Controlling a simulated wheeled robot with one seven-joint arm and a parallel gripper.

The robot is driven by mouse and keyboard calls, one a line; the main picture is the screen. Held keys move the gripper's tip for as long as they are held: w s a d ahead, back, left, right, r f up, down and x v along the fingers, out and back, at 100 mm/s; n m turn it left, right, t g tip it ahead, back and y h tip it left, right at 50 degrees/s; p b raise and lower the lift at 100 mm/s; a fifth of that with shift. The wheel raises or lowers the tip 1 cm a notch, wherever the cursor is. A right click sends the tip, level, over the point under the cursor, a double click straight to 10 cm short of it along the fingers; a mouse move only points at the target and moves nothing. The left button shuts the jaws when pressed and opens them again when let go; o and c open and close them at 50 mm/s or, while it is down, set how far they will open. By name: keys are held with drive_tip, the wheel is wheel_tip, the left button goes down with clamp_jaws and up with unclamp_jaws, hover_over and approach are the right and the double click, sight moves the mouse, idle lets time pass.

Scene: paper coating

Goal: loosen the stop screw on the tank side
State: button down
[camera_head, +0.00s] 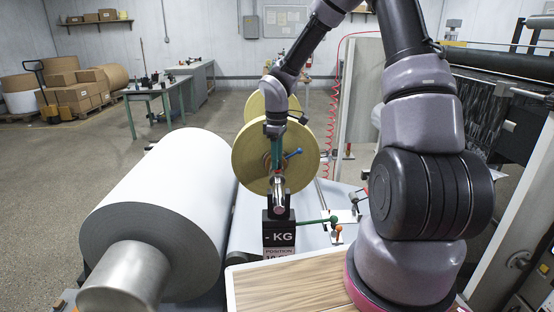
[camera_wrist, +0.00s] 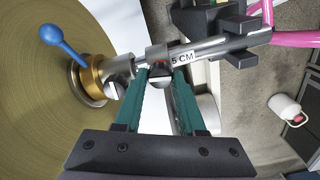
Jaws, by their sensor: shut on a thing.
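My gripper (camera_wrist: 162,74) is shut on a small dark screw head with a red spot, the stop screw (camera_wrist: 160,71), as the wrist view shows. The teal fingers stand on either side of it. The screw sits on a metal shaft (camera_wrist: 206,52) marked "5 CM". In the head view, my gripper (camera_head: 277,168) points down in front of the yellowish disc (camera_head: 247,160), and the screw is too small to make out there. A blue-knobbed lever (camera_wrist: 66,42) on a brass collar (camera_wrist: 96,78) lies left of the fingers in the wrist view.
A large white paper roll (camera_head: 165,205) fills the left. A wooden board (camera_head: 290,285) lies in front.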

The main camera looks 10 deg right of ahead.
idle(0.3)
drive_tip(key=c, duration=0.5)
unclamp_jaws()
drive_tip(key=shift+r, duration=0.1)
wheel_tip(320, 180, up, 11)
